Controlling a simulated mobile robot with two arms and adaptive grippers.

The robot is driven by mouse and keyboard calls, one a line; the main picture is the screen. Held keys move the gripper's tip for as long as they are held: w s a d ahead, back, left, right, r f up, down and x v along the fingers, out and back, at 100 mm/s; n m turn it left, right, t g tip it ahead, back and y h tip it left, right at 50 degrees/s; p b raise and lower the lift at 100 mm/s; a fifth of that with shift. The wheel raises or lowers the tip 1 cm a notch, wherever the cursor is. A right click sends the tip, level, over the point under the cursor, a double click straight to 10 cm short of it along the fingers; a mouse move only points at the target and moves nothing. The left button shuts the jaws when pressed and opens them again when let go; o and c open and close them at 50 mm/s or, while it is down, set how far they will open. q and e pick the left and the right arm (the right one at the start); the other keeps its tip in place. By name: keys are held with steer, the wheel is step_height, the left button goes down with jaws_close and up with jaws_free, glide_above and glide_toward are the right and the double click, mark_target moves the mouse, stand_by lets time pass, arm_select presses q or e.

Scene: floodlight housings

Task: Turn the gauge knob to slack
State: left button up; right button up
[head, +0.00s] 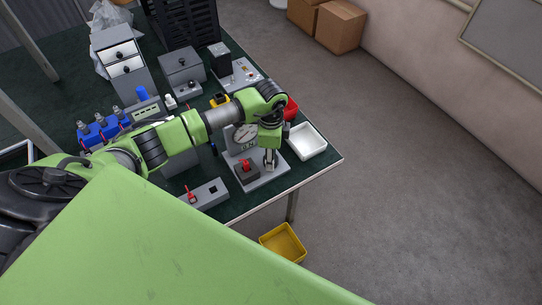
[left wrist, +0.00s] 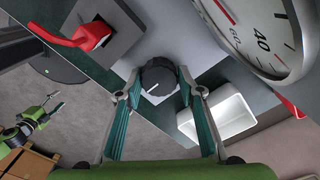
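The gauge (head: 243,134) is a round white dial on a grey plate near the table's right corner; its rim and numbers also fill the upper right of the left wrist view (left wrist: 255,32). The knob (left wrist: 160,78) is dark and round, with a white mark pointing to the lower left in that view. My left gripper (left wrist: 160,86) has one finger on each side of the knob, with slim gaps showing; it hides the knob in the head view (head: 270,162). My right gripper (left wrist: 54,103) shows small at the left, fingers apart and empty.
A red lever (head: 245,165) on a dark block stands beside the gauge. A switch box (head: 204,194) lies in front. A yellow bin (head: 283,243) is on the floor.

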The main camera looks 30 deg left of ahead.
arm_select(q)
steer(key=shift+o, duration=0.9)
steer(key=shift+r, duration=0.1)
step_height(320, 180, up, 12)
stand_by(0.3)
